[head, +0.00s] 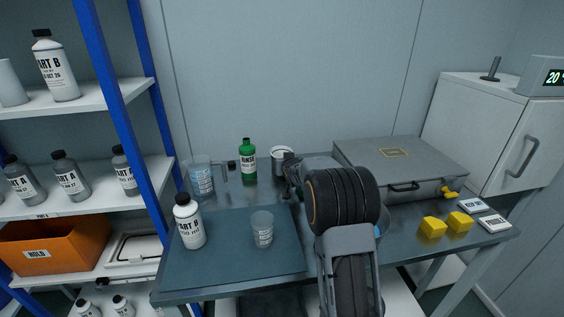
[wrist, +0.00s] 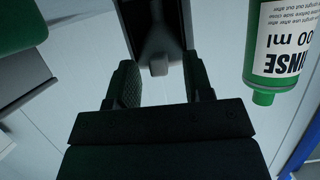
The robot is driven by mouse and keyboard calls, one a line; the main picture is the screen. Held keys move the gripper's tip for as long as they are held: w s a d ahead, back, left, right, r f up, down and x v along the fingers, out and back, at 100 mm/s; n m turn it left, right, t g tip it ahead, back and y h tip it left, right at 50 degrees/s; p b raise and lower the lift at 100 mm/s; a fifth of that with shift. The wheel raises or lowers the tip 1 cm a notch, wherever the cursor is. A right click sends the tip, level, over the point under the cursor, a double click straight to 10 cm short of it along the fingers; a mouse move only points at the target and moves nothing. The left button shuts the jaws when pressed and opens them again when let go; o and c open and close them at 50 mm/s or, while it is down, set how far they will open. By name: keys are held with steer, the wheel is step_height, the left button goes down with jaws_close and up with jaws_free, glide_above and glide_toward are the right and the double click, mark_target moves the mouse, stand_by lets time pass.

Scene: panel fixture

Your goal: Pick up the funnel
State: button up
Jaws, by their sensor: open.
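I cannot clearly make out a funnel in the head view. My gripper (head: 291,186) is low over the back middle of the table, partly hidden by my wrist. In the wrist view my gripper (wrist: 158,85) is open, with a gap between its two dark fingers. Beyond the gap is a dark shape with a grey, narrow end (wrist: 158,66); I cannot tell what it is. A pale round vessel with a wide rim (head: 282,153) stands just behind my gripper, its lower part partly hidden.
The green rinse bottle (head: 248,161) stands left of my gripper and also shows upside down in the wrist view (wrist: 280,45). A clear jug (head: 201,178), a white Part B bottle (head: 188,224) and a clear cup (head: 262,230) stand further left and forward. A grey case (head: 430,160) and yellow blocks (head: 432,227) are right.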

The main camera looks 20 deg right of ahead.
steer(key=shift+w+f, duration=0.1)
steer(key=shift+w, duration=0.05)
steer(key=shift+c, duration=0.3)
jaws_close()
